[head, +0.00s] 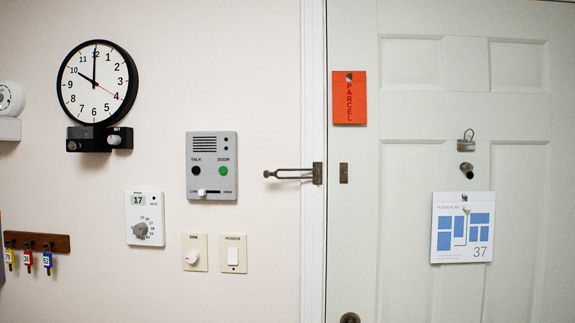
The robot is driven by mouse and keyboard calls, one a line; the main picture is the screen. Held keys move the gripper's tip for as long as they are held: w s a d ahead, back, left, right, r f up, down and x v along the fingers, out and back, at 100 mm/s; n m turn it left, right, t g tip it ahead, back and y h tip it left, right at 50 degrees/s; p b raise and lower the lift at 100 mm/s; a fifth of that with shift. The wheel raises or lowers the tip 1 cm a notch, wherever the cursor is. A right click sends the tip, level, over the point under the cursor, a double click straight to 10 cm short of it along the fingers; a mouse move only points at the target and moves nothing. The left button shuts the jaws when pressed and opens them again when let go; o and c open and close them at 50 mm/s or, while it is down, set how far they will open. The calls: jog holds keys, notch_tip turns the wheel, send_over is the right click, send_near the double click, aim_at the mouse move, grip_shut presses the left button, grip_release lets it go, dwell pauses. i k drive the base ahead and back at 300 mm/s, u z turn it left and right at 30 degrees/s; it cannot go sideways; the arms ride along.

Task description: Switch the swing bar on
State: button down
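The swing bar (290,178) is a dark metal loop mounted on the white door frame, in the middle of the head view. It extends left from its hinge plate (318,173), over the wall and away from the door, and ends in a small knob. A small dark metal plate (344,173) sits on the door (400,130) just right of the frame, apart from the bar. The door looks shut. My gripper is not in view.
A grey intercom (211,165) is on the wall left of the bar. Below it are a dimmer (194,253) and a switch (233,253). A thermostat (145,218) and clock (97,82) are farther left. The door bears an orange parcel tag (349,98), a floor plan (461,228) and a knob (350,318).

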aim_at(267, 174)
jog(key=k, duration=1)
jog(key=u, duration=0.3)
jog(key=i, duration=1.75)
jog(key=z, duration=0.3)
